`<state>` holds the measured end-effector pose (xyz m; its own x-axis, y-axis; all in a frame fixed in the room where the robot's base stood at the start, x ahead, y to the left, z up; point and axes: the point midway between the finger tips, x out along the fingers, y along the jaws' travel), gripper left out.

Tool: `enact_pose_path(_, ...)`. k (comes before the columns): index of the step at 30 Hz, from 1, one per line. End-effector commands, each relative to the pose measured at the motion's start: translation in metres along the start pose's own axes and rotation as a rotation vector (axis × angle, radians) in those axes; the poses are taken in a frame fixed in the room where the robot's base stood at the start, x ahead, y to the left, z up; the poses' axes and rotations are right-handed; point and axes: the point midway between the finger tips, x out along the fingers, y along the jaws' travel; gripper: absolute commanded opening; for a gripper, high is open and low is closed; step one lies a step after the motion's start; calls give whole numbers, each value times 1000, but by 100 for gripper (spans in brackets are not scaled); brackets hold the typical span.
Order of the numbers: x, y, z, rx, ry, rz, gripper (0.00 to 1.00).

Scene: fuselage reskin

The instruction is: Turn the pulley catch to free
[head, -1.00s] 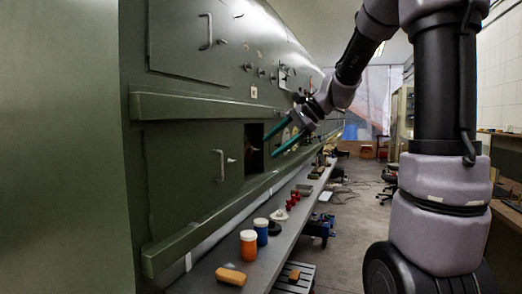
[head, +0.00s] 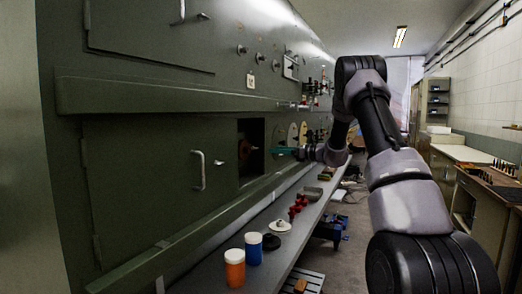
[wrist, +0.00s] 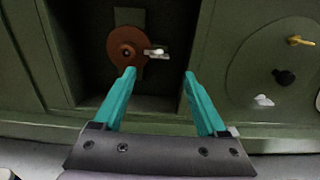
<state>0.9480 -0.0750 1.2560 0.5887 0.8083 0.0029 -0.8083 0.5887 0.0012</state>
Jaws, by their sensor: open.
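The pulley (wrist: 122,50) is a reddish-brown disc with a dark hub inside a square recess in the green panel. In the head view the pulley (head: 245,149) shows small in the dark opening. The catch (wrist: 157,53) is a small pale metal lever at the pulley's right edge, lying roughly level. My gripper (wrist: 160,75) has two teal fingers, open and empty, pointing toward the recess. The catch appears between the fingertips in the wrist view, beyond them; I cannot tell the gap. In the head view my gripper (head: 276,150) is at the right side of the opening.
A round plate (wrist: 281,62) with a brass lever and a black knob lies right of the recess. A shelf (head: 215,275) below holds an orange jar (head: 235,268), a blue jar (head: 253,249) and red parts. A green rail (head: 170,95) runs above the opening.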

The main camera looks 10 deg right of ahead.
Motion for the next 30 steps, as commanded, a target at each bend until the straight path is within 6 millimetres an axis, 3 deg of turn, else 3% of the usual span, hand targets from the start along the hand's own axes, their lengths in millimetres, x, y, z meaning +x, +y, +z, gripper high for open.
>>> enact_pose_path(6, 45, 1, -1, -3, 2, 4, 75)
enact_pose_path(12, 73, 1, -1, -2, 2, 2, 75)
enact_pose_path(25, 84, 1, -1, -2, 3, 1, 75)
enact_pose_path(26, 84, 1, -1, -2, 3, 1, 67)
enact_pose_path(30, 84, 1, -1, -2, 3, 1, 14)
